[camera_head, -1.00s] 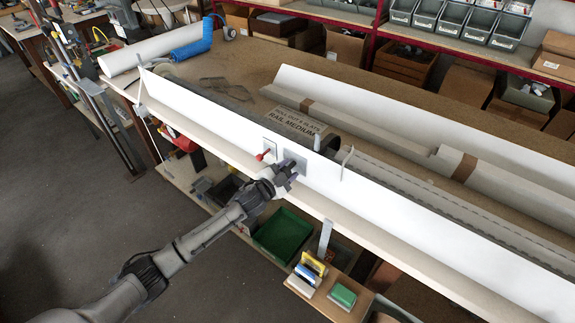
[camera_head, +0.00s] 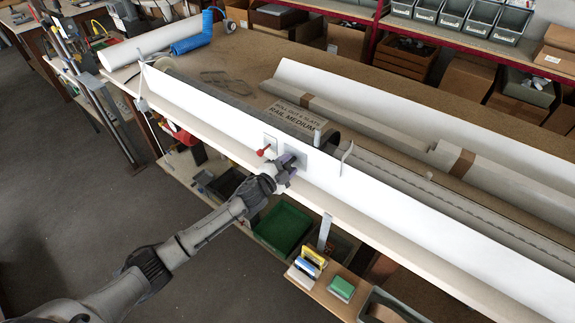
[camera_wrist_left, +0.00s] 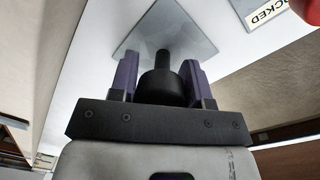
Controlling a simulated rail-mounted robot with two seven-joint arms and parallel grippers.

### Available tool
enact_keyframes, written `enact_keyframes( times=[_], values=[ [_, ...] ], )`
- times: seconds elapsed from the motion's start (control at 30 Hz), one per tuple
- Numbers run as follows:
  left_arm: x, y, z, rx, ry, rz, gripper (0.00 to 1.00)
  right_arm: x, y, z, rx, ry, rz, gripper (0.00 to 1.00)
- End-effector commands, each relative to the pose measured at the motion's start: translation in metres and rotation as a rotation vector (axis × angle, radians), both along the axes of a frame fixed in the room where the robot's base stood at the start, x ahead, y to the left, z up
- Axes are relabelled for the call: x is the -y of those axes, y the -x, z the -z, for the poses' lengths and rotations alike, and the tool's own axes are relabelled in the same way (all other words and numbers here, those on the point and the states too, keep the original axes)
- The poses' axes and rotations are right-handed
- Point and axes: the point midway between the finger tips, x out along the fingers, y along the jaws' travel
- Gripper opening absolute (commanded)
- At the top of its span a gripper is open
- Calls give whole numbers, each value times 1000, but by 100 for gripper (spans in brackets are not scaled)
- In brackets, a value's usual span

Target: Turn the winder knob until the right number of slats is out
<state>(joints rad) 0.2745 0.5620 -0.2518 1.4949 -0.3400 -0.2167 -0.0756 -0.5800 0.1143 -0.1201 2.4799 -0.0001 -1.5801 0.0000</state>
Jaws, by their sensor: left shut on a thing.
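The winder knob (camera_wrist_left: 161,82) is black with a thin stem and stands in front of a grey square plate (camera_head: 296,161). The plate is on the front of the long white shutter box (camera_head: 215,114). My left gripper (camera_head: 287,169) is shut on the knob, with its purple fingers on either side in the left wrist view (camera_wrist_left: 160,78). In the head view the gripper hides the knob. A grey slatted strip (camera_head: 392,178) lies behind the white front, right of a dark round roll (camera_head: 331,138). How many slats are out cannot be told. My right gripper is not in view.
A sign (camera_head: 297,119) behind the box reads "ROLL OUT", a small unclear number, "SLATS" and "RAIL MEDIUM". A red lever (camera_head: 265,150) sits left of the knob; its plate shows "...OCKED" in the wrist view. A bracket (camera_head: 346,157) stands to the right.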

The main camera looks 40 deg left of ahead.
Motion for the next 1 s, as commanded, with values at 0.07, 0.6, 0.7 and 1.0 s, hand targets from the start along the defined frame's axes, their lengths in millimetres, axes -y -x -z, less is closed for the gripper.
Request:
enact_keyframes(
  times=[0.07, 0.6, 0.7, 1.0],
  values=[
    [0, 0, 0, 1, 0, 1, 20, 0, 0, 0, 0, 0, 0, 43],
    [0, 1, 0, 0, 1, 0, 69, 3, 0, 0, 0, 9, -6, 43],
    [0, 7, 0, -1, 1, 0, 69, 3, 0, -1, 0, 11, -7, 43],
    [1, 58, -3, -3, 2, 1, 69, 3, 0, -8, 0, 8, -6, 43]
  ],
)
